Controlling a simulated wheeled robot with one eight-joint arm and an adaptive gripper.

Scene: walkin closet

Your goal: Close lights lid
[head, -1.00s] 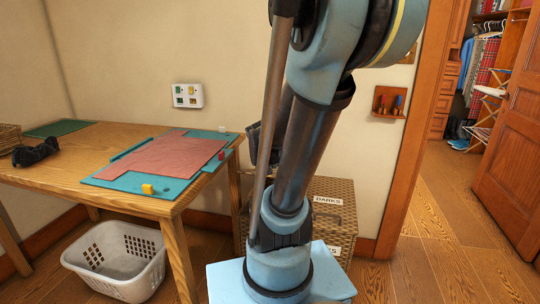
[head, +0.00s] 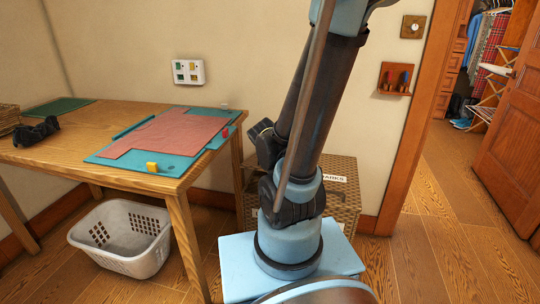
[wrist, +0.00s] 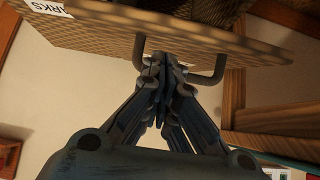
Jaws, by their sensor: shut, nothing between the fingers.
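A woven wicker hamper (head: 345,205) stands against the wall, partly hidden behind my arm. A white label on it ends in "ARKS"; the rest is covered. No label reading "lights" shows. In the wrist view a wicker panel (wrist: 105,35) fills the top, with part of the same lettering (wrist: 48,7) at its upper left. A dark U-shaped handle (wrist: 219,66) hangs on the panel. My gripper (wrist: 164,62) is shut and empty, its fingertips between the handle's two posts. I cannot tell whether they touch the panel, or whether a lid is raised.
A wooden table (head: 60,160) with a teal mat and red cloth stands left of the hamper. A white laundry basket (head: 122,240) is on the floor beneath it. A door frame (head: 425,110) and open wooden door (head: 510,155) stand at the right, with clear floor between.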

